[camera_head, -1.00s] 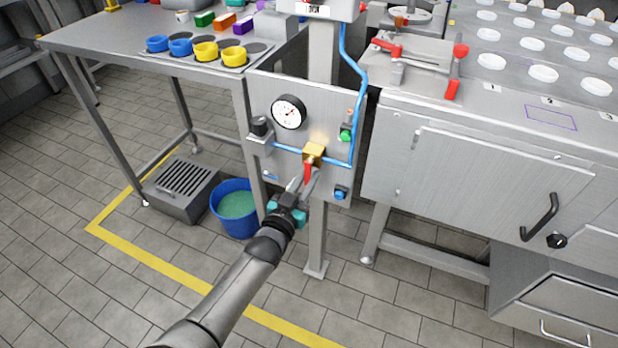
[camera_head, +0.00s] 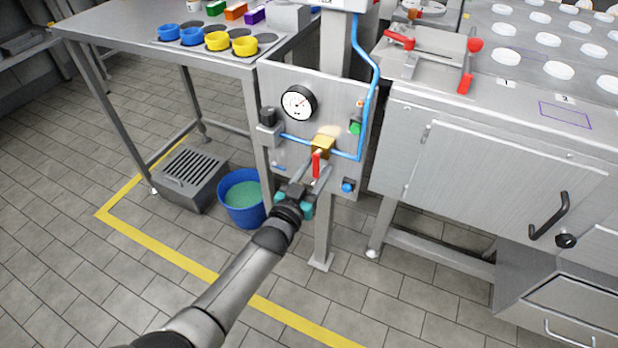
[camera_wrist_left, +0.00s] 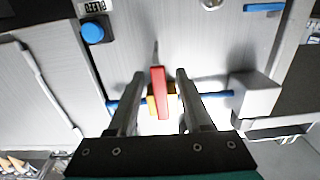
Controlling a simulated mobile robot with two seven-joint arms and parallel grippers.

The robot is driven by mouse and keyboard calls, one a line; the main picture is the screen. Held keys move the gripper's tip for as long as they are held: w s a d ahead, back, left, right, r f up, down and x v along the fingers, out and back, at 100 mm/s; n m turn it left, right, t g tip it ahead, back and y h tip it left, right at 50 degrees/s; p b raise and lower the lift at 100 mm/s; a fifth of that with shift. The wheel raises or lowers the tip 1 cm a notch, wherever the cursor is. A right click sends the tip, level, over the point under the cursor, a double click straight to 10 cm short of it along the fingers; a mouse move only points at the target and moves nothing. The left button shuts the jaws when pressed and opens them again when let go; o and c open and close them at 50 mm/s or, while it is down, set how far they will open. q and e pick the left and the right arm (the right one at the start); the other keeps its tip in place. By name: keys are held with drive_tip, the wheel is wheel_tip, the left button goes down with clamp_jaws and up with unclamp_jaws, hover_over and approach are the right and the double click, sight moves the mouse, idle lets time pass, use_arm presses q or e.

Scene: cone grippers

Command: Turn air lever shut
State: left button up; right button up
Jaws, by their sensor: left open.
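The air lever (camera_head: 316,163) is a red handle on a brass valve (camera_head: 323,145) on the grey metal panel. In the head view it hangs down from the valve. My left gripper (camera_head: 312,180) is at the lever, its fingers on either side of it. In the left wrist view the red lever (camera_wrist_left: 159,92) stands between the two open fingers of the gripper (camera_wrist_left: 158,90), with gaps on both sides. The brass valve (camera_wrist_left: 172,103) is partly hidden behind the lever. My right gripper is not in view.
A pressure gauge (camera_head: 298,103) sits above the valve, and blue tubing (camera_head: 374,75) runs beside it. A green button (camera_head: 355,128) and a blue knob (camera_head: 347,186) are on the panel. A blue bucket (camera_head: 243,205) stands on the floor to the left.

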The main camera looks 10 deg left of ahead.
use_arm(q)
drive_tip(key=shift+s, duration=0.15)
drive_tip(key=shift+s+a, duration=0.15)
drive_tip(key=shift+s, duration=0.1)
drive_tip(key=shift+s+a+p, duration=0.1)
drive_tip(key=shift+s+p, duration=0.25)
drive_tip(key=shift+p, duration=0.05)
drive_tip(key=p+v, duration=0.4)
drive_tip(key=v, duration=0.9)
drive_tip(key=shift+s, duration=0.3)
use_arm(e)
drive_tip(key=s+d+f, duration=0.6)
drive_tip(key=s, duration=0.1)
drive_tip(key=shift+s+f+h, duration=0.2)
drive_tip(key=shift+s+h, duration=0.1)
use_arm(q)
drive_tip(key=shift+a, duration=0.15)
